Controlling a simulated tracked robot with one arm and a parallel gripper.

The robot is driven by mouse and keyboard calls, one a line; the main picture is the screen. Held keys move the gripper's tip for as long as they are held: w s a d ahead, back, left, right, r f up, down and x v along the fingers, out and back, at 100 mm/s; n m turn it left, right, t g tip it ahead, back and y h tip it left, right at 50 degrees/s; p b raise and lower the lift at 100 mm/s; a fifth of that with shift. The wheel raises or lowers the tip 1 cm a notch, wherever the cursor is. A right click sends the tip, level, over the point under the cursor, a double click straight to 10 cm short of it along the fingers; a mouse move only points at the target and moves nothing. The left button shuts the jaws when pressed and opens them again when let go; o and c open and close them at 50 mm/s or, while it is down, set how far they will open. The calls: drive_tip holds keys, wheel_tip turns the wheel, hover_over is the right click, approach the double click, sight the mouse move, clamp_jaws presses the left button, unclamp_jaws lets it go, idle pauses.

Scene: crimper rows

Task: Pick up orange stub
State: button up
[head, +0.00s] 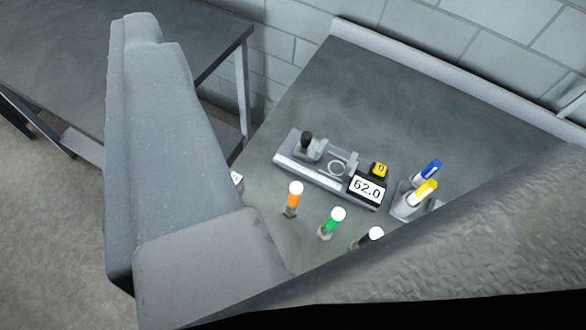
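The orange stub (293,201) stands upright on the grey table, with a white round top, an orange band and a small grey foot. It is in the lower middle of the head view, just right of my left finger. My gripper (360,100) shows as two large grey fingers spread wide apart, one at the left and one along the lower right. It is open, with nothing held between the fingers. The orange stub shows in the gap between them, apart from both.
A green stub (333,221) and a black, white-topped stub (374,235) stand to the right. A grey device with a 62.0 display (367,189) lies behind. Blue (430,170) and yellow (424,190) pieces stand in grey holders. The table (400,95) is clear towards the wall.

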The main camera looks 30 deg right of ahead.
drive_tip(key=shift+w+a, duration=0.25)
drive_tip(key=shift+w, duration=0.25)
drive_tip(key=shift+o, duration=1.1)
drive_tip(key=w+d+f+n+g+p, duration=0.35)
drive_tip(key=w+f+n+p, duration=0.2)
drive_tip(key=w, duration=0.25)
drive_tip(key=n+g+p, duration=1.2)
drive_tip(key=n+p, duration=0.2)
hover_over(297, 187)
wheel_tip(297, 187, down, 25)
wheel_tip(297, 187, down, 13)
drive_tip(key=shift+f+p, duration=0.1)
drive_tip(key=shift+p, duration=1)
clamp_jaws()
